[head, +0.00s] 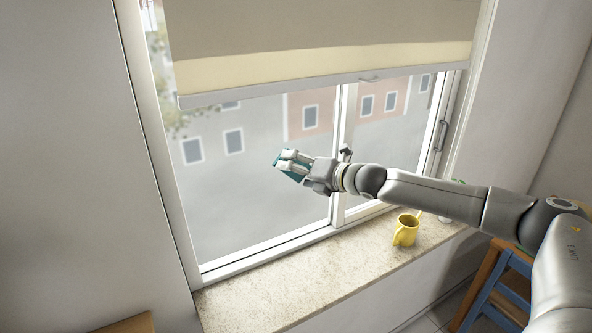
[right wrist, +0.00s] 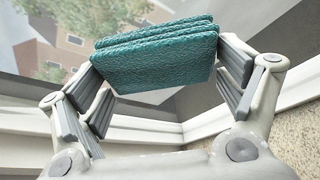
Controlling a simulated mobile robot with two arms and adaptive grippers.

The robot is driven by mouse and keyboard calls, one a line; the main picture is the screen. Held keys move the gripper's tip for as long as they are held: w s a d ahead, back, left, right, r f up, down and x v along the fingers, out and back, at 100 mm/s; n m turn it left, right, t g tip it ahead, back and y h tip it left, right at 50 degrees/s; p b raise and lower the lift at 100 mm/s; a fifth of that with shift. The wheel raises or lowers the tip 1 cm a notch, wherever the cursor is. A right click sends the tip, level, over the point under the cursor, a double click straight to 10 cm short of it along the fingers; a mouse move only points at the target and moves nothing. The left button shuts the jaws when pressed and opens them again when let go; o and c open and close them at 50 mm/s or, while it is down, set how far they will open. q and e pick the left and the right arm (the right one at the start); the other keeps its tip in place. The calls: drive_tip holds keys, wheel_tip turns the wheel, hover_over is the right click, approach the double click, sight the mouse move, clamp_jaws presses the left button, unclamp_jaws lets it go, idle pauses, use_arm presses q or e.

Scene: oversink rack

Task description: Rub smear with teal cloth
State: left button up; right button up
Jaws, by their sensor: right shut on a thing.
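The teal cloth (right wrist: 155,55) is folded into a thick pad and held between the fingers of my right gripper (head: 291,163). In the head view the cloth (head: 281,158) shows as a small teal edge in front of the left window pane. The right gripper (right wrist: 160,72) also shows in the right wrist view, its fingers on both sides of the cloth. I cannot tell whether the cloth touches the glass. No smear can be made out on the window (head: 240,190). My left gripper is not in view.
A yellow mug (head: 406,230) stands on the stone sill (head: 290,288) below my right arm. A roller blind (head: 320,45) covers the upper window. A blue and wooden chair (head: 500,285) stands at lower right.

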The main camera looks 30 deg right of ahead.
drive_tip(key=s+b, duration=0.1)
drive_tip(key=s, duration=0.4)
drive_tip(key=shift+r, duration=0.1)
drive_tip(key=s, duration=0.3)
drive_tip(key=shift+d+b, duration=0.1)
drive_tip(key=shift+b, duration=0.3)
idle(0.5)
